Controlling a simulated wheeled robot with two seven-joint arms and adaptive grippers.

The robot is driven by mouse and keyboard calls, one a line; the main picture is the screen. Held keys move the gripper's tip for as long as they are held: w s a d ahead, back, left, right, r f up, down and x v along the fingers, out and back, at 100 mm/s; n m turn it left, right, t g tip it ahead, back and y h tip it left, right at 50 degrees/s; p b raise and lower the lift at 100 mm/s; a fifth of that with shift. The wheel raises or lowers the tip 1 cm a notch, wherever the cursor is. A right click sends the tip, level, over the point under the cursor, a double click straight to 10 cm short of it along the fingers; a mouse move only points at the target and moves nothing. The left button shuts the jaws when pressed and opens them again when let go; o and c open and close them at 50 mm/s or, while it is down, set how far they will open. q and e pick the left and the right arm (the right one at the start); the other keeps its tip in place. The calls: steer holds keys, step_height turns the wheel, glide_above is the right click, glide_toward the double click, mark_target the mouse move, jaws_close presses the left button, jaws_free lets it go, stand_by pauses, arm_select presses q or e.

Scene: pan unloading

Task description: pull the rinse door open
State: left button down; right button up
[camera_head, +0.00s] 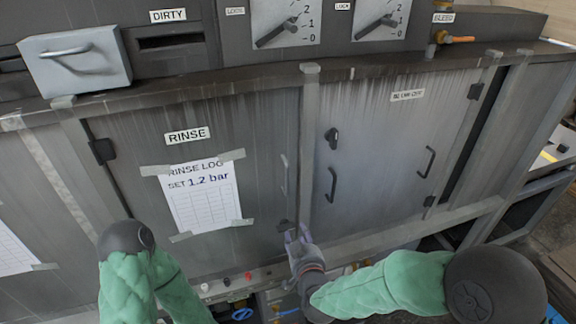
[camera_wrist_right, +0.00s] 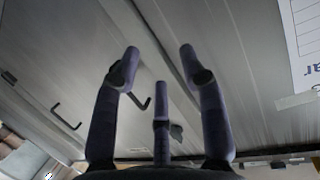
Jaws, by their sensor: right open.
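The rinse door (camera_head: 235,125) is a stained grey metal panel with a RINSE label and a taped log sheet. It looks shut, flush with the frame. A dark hinge is at its left edge and a slim upright grey handle (camera_head: 284,175) near its right edge. My right gripper (camera_head: 298,236) is low in front of the door's right edge, below the handle. In the right wrist view its purple fingers (camera_wrist_right: 160,62) are spread and empty, with the rinse door (camera_wrist_right: 245,75) to the right. The handle cannot be made out there. My left gripper is out of view.
A second grey door (camera_head: 385,140) with black handles and a dark knob is to the right, past a frame post (camera_head: 307,130). A lower rail with small knobs (camera_head: 248,277) runs below the rinse door.

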step_height(320, 180, up, 13)
steer(key=a+t+p, duration=0.2)
steer(key=t, duration=0.1)
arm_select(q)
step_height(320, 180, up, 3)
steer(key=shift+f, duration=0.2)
arm_select(e)
glide_above(288, 196)
steer(key=shift+w+f, duration=0.1)
steer(key=shift+w, duration=0.25)
jaws_close()
